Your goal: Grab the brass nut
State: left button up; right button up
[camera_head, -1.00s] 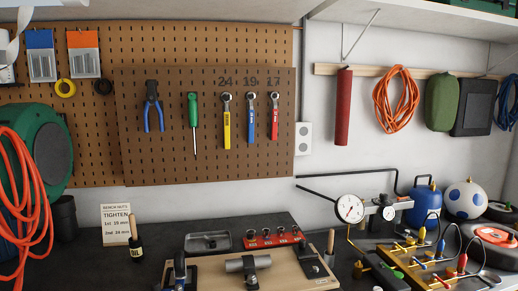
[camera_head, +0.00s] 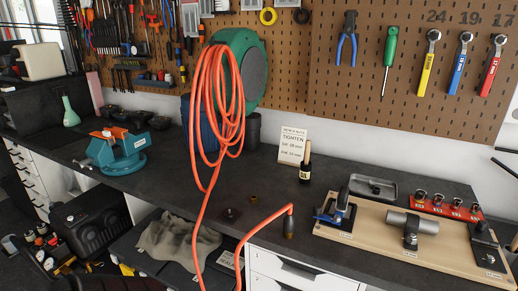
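A small brass-coloured piece (camera_head: 254,198), which looks like the brass nut, lies on the dark bench top in front of the small sign. It is too small to make out its shape fully. A dark square plate (camera_head: 230,214) with a small raised centre lies just to its left, nearer the front edge. An orange hose (camera_head: 222,95) hangs from a green reel, and its end with a dark brass-toned fitting (camera_head: 289,229) stands on the bench to the right of the brass piece. Neither of my grippers shows in this view.
A wooden fixture board (camera_head: 385,238) with clamps fills the right of the bench. A black-labelled bottle (camera_head: 305,170) and a sign (camera_head: 293,145) stand behind. A teal vise (camera_head: 115,150) is at left. Grey cloth (camera_head: 178,245) lies below the front edge.

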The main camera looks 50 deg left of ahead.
aim_at(254, 199)
jog(key=u, duration=1.75)
jog(key=i+j, duration=0.15)
jog(key=j, duration=0.2)
jog(key=i+j, duration=0.1)
jog(key=j, duration=0.2)
jog(key=i+j+z, duration=0.1)
jog(key=j, duration=0.25)
